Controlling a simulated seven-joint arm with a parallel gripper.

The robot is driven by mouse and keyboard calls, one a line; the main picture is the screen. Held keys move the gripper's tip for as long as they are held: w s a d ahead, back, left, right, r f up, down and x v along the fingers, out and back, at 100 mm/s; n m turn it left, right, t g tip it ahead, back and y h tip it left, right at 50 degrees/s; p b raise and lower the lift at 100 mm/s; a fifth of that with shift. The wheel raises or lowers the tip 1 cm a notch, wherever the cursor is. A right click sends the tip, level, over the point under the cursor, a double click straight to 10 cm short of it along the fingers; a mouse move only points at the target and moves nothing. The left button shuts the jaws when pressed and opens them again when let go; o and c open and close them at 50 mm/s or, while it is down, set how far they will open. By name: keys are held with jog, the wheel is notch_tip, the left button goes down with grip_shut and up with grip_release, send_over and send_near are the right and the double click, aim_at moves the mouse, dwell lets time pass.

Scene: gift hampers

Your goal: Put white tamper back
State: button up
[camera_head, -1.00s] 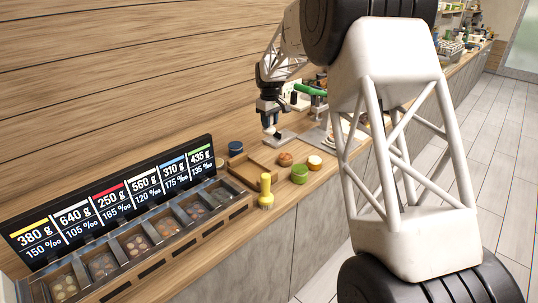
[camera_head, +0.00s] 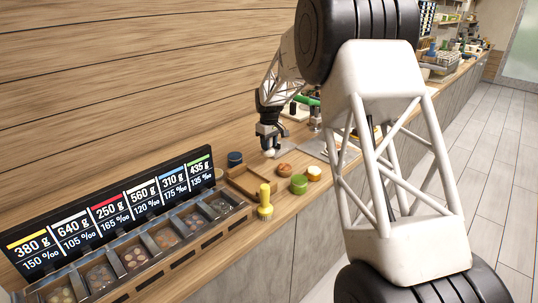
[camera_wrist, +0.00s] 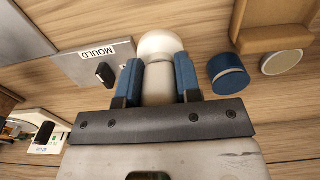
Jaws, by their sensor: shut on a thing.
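My gripper (camera_head: 268,138) is shut on the white tamper (camera_wrist: 162,45), with one blue finger pad on each side of its pale body. In the wrist view the gripper (camera_wrist: 158,82) shows the tamper's rounded white end between and beyond the pads. In the head view only a small white part of the tamper (camera_head: 269,153) shows below the fingers. It appears to be above the counter, behind the wooden holder (camera_head: 238,184); the exact gap cannot be told. The holder's edge also shows in the wrist view (camera_wrist: 262,30).
A blue tamper (camera_wrist: 229,73) and a pale disc (camera_wrist: 282,62) are right of the gripper in the wrist view. A MOULD plate (camera_wrist: 85,62) is left. Yellow (camera_head: 265,200), orange (camera_head: 284,170), green (camera_head: 299,185) and cream-topped (camera_head: 314,173) items stand nearby. A weight sign (camera_head: 110,215) stands left.

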aim_at(269, 153)
jog(key=shift+f, duration=2.35)
jog(key=shift+f, duration=0.15)
jog(key=o, duration=1)
notch_tip(269, 153, up, 12)
jog(key=shift+f, duration=0.1)
jog(key=shift+r, duration=0.25)
